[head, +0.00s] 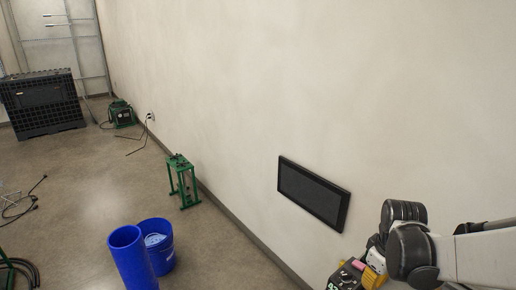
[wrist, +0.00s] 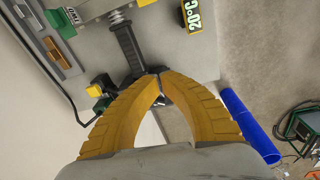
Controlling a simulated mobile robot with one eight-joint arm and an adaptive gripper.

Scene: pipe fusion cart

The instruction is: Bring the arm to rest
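My gripper (wrist: 160,76) fills the lower middle of the wrist view. Its two yellow ridged fingers curve together and their tips meet, with no object clearly seen held between them. Just beyond the tips is a grey panel (wrist: 190,62) with a black handle (wrist: 128,48) on it. I cannot tell whether the fingertips touch the panel or handle. In the head view my arm reaches in from the right edge and bends down at the lower right, where its end is partly hidden.
The panel carries a yellow "20°C" block (wrist: 194,16). A black wall screen (head: 312,193) hangs left of my arm. Blue buckets (head: 131,262), a green stand (head: 182,180) and a black crate (head: 40,105) stand on the floor.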

